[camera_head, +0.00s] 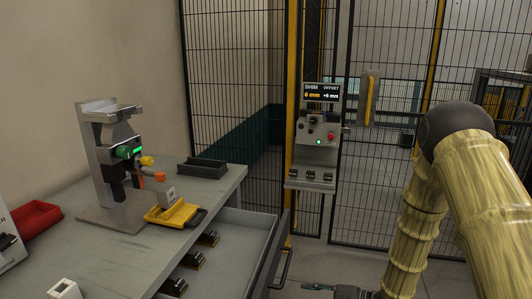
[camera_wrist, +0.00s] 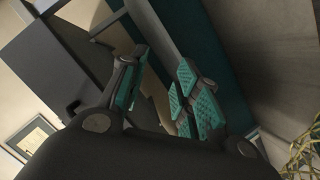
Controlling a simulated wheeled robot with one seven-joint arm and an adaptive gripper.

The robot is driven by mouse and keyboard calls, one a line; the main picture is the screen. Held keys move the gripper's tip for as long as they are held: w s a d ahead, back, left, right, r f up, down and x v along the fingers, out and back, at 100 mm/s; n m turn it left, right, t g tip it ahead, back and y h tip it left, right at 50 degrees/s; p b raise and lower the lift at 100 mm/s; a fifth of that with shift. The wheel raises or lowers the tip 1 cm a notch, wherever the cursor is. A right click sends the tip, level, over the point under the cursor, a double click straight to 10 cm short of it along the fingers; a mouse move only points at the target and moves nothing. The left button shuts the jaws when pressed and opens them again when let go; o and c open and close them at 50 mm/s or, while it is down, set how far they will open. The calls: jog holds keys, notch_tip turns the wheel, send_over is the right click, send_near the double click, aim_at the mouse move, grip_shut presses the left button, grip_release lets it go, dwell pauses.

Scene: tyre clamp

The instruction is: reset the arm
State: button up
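My arm (camera_head: 464,190) is on the right of the head view, bent at a dark joint, with its lower part hanging down in front of the fence. My gripper (camera_head: 332,288) shows only in part at the bottom edge of the head view, low and right of the open drawer. In the wrist view my gripper (camera_wrist: 160,78) has its two teal-padded fingers apart, with background showing between them. I see nothing held between the pads.
A grey workbench (camera_head: 100,240) on the left carries a clamp fixture (camera_head: 112,150), a yellow tray (camera_head: 172,213), a dark tray (camera_head: 202,168) and a red bin (camera_head: 35,218). Its drawer (camera_head: 236,255) is open. A control panel (camera_head: 318,135) stands before the mesh fence (camera_head: 235,80).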

jog(key=s+d+f+m+h, duration=0.2)
jog(key=s+f+m+h, duration=0.2)
jog(key=s+f+m, duration=0.4)
jog(key=s+d+f+m+h, duration=0.2)
jog(key=s+f+m+h, duration=0.25)
jog(key=s+f, duration=0.4)
jog(key=s+d+f+m+g+h, duration=0.1)
jog(key=s+d+f+m+g, duration=0.15)
jog(key=s, duration=0.35)
jog(key=s+d+f+m+g+h, duration=0.1)
jog(key=s+f+m+g+h, duration=0.1)
jog(key=s+f+m, duration=0.3)
jog(key=s+d+r+m+g+h, duration=0.1)
jog(key=s+d+m+g+h, duration=0.1)
jog(key=s, duration=0.9)
notch_tip(320, 180, up, 14)
jog(key=p, duration=1.3)
jog(key=shift+w+a+p, duration=0.2)
jog(key=shift+w+p, duration=0.15)
jog(key=shift+w, duration=0.1)
